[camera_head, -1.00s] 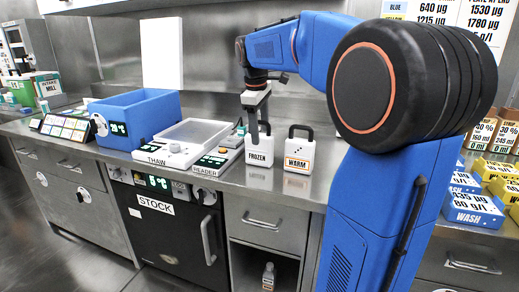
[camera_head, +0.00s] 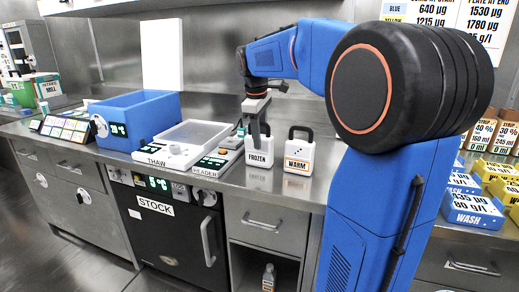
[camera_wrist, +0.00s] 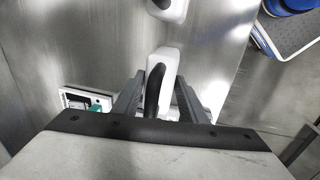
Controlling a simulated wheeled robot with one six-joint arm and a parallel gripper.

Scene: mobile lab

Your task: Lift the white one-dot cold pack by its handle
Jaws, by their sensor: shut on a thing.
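The white cold pack labelled FROZEN (camera_head: 260,155) stands upright on the steel counter. My gripper (camera_head: 258,139) comes down on it from above and is shut on its dark handle. In the wrist view the black handle (camera_wrist: 154,88) lies between my two grey fingers (camera_wrist: 156,98), with the white pack body (camera_wrist: 166,62) beyond it. A second white pack, labelled WARM (camera_head: 298,155), stands just right of it with a dark handle and small dots on its face. I cannot make out a dot on the FROZEN pack.
The reader (camera_head: 217,155) is close on the left, with the thaw device (camera_head: 170,154) and a blue bin (camera_head: 140,112) further left. Yellow and blue labelled boxes (camera_head: 473,209) stand at the right. The counter's front edge is close before the packs.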

